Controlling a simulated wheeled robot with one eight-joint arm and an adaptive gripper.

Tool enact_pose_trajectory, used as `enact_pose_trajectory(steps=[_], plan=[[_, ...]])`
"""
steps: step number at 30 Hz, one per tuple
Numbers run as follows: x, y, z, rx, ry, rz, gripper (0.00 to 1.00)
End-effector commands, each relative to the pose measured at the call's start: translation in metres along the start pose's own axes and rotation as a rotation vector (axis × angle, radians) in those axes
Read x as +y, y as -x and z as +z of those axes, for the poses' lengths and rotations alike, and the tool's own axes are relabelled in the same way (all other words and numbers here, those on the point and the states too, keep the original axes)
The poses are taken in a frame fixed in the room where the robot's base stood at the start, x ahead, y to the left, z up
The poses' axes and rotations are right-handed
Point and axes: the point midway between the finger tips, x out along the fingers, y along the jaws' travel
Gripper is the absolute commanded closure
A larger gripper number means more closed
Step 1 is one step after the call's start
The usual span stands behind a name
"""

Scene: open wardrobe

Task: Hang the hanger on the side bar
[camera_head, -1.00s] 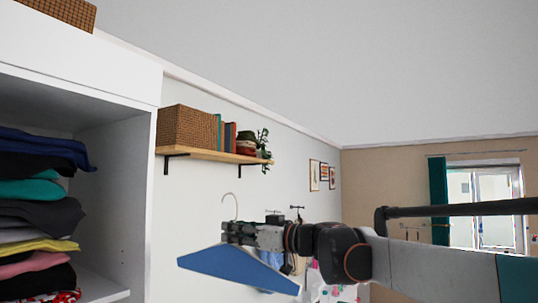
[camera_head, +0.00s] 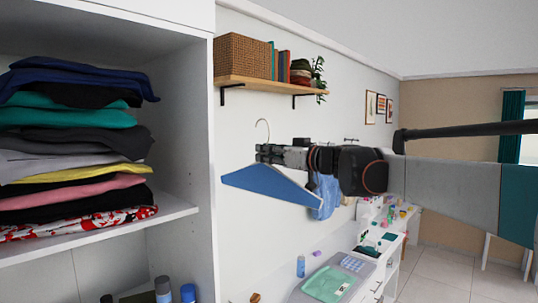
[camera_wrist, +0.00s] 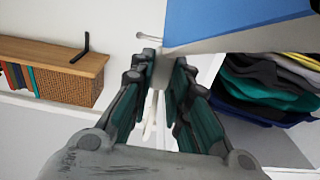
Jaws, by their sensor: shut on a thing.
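A blue hanger (camera_head: 268,184) with a thin metal hook (camera_head: 262,130) is held up in the air, hook upward, in the head view. My gripper (camera_head: 268,153) is shut on the hanger just below the hook. In the wrist view the blue hanger (camera_wrist: 235,22) fills the top right, and my gripper's fingers (camera_wrist: 160,65) stand on both sides of its neck. The hanger is to the right of the open wardrobe's side panel (camera_head: 198,190), apart from it in the head view. I cannot make out the side bar for certain.
Folded clothes (camera_head: 75,150) are stacked on a wardrobe shelf (camera_head: 110,238). A wall shelf (camera_head: 265,84) with a wicker basket (camera_head: 243,56), books and a plant is behind the hanger. A desk (camera_head: 370,280) with several small items stands below right. The air around the hanger looks free.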

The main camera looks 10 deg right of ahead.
Motion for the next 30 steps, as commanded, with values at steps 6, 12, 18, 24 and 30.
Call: enact_pose_trajectory(steps=[6, 12, 18, 24, 30], plan=[[0.000, -0.021, 0.000, 0.000, 0.000, -0.002, 1.00], [0.000, -0.039, 0.000, 0.000, 0.000, -0.001, 1.00], [0.000, -0.057, 0.000, 0.000, 0.000, -0.001, 1.00], [0.000, -0.075, 0.000, 0.000, 0.000, -0.001, 1.00], [0.000, -0.093, 0.000, 0.000, 0.000, -0.001, 1.00]])
